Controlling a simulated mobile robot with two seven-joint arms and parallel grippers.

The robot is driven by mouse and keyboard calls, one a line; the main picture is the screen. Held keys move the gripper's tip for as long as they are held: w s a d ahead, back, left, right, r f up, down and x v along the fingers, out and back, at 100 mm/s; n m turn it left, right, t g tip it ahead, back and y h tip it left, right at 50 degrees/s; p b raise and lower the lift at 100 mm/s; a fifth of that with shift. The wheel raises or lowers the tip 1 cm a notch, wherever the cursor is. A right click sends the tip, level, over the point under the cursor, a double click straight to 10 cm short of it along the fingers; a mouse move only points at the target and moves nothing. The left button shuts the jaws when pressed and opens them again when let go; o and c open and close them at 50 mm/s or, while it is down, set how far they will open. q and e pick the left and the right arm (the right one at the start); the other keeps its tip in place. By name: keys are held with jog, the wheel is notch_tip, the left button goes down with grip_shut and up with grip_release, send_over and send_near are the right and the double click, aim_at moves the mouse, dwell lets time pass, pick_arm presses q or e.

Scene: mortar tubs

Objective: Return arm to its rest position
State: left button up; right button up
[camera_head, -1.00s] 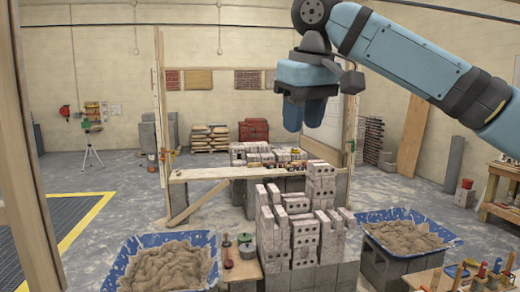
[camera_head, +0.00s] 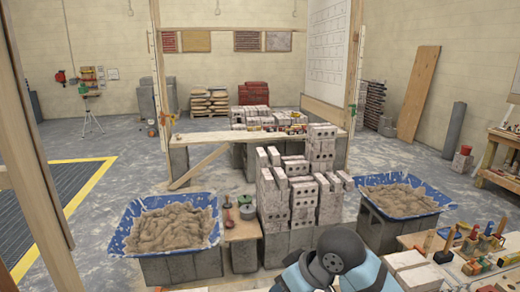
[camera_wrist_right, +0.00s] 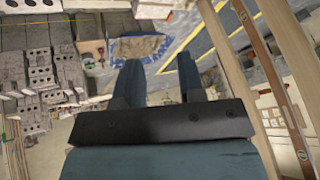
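My right arm (camera_head: 340,265) shows only as a rounded joint and light blue links at the bottom edge of the head view, in front of the block stacks. Its gripper is outside that view. In the right wrist view, my right gripper (camera_wrist_right: 159,72) has its two dark blue fingers apart with nothing held between them. The floor and a blue tub lie beyond the fingers. My left arm and left gripper are in neither view.
Two blue mortar tubs (camera_head: 130,238) (camera_head: 437,203) flank the stacked blocks (camera_head: 300,200). Tools lie on a bench (camera_head: 410,262) at lower right. Wooden posts stand at the left (camera_head: 38,150), and wooden beams (camera_wrist_right: 275,95) run close beside the gripper in the wrist view.

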jog(key=s+d+f+m+h, duration=0.3)
jog(key=s+d+f, duration=0.6)
jog(key=s+d, duration=0.3)
jog(key=s+d+f+m+h, duration=0.3)
jog(key=s+d+f, duration=0.6)
jog(key=s, duration=0.4)
jog(key=w+a+f+t+y, duration=0.1)
jog(key=w+a+f+t, duration=0.2)
jog(key=f, duration=0.4)
jog(key=w+a+f+t+y, duration=0.2)
jog(key=w+a+f+t, duration=0.1)
jog(key=f, duration=0.3)
jog(key=shift+f+n+t, duration=0.4)
jog(key=shift+t, duration=0.5)
